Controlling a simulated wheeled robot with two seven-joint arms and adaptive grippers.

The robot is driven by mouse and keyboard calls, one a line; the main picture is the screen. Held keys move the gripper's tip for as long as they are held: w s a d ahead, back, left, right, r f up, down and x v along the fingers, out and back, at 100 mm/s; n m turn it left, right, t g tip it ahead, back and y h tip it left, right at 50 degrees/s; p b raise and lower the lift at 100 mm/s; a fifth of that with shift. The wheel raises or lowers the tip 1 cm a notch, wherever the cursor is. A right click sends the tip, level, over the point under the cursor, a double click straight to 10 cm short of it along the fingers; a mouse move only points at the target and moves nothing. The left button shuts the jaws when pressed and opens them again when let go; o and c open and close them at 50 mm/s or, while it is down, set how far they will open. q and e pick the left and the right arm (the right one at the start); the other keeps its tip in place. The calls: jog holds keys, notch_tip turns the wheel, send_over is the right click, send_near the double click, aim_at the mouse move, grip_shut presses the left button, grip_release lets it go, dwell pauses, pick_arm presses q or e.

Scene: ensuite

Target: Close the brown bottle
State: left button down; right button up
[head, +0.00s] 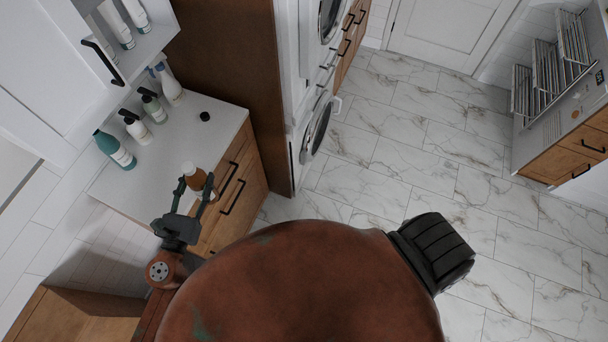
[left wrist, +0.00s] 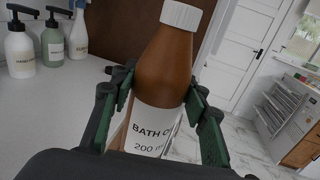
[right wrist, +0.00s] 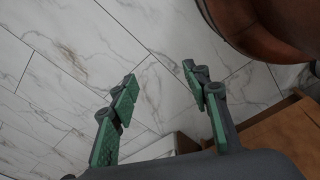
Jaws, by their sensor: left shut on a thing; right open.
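The brown bottle (head: 194,178) is near the counter's front edge in the head view. In the left wrist view the brown bottle (left wrist: 165,70) looks upright, slightly tilted in the picture, with a white label reading "BATH O…". A white ribbed cap (left wrist: 181,15) sits on its neck; I cannot tell whether it is tight. My left gripper (head: 196,187) is shut on the bottle's body, with one green-padded finger on each side. Whether the bottle's base touches the counter is hidden. My right gripper (right wrist: 158,90) is open and empty, with the marble floor behind it.
A small black round object (head: 205,116) lies on the white counter (head: 185,135). A teal bottle (head: 115,150) and several pump and spray bottles stand along the wall side. An open white cabinet (head: 150,40) hangs above. A washing machine (head: 316,125) stands beyond the brown panel.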

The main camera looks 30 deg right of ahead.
pick_arm(q)
jog(key=shift+r, duration=0.1)
pick_arm(e)
jog(key=s+a+f, duration=0.1)
jog(key=s, duration=0.9)
jog(key=shift+s+f+g, duration=0.15)
jog(key=shift+s+g, duration=0.05)
jog(key=shift+g, duration=0.1)
pick_arm(q)
jog(key=s+a+n+t+y, duration=0.2)
jog(key=s+a+n+y, duration=0.1)
jog(key=a, duration=0.5)
jog(key=s+a+f+n+t+y, duration=0.1)
jog(key=s+a+n+t+y, duration=0.1)
jog(key=a+n+y, duration=0.3)
jog(key=s+a+y, duration=0.1)
jog(key=a+y, duration=0.1)
jog(key=y, duration=0.1)
jog(key=shift+s+a+y, duration=0.3)
jog(key=shift+s+a, duration=0.05)
pick_arm(e)
jog(key=shift+c, duration=0.4)
